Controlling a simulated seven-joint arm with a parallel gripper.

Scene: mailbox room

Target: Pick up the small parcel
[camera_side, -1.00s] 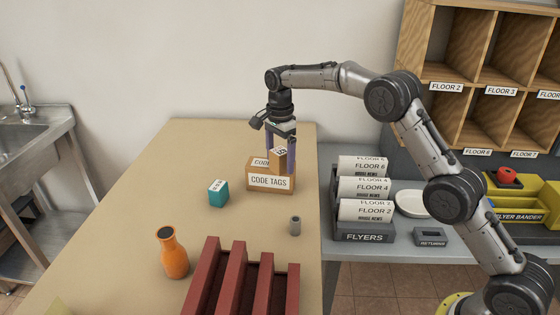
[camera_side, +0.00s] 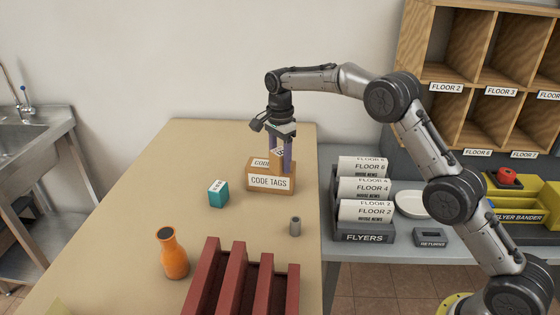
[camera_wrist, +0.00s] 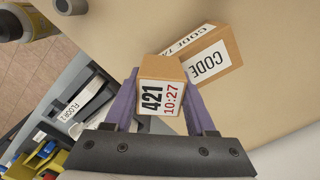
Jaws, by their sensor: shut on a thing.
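The small parcel is a brown box (camera_side: 277,160) between my gripper's purple fingers. In the wrist view the parcel (camera_wrist: 160,97) shows a white label reading 421 and 10:27. My gripper (camera_side: 281,160) points down and is shut on the parcel, with a finger against each side. The CODE TAGS box (camera_wrist: 208,62) also shows just beyond the parcel in the wrist view.
A FLYERS holder (camera_side: 366,236) stands on the grey counter to the right. The table's left side is mostly clear.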

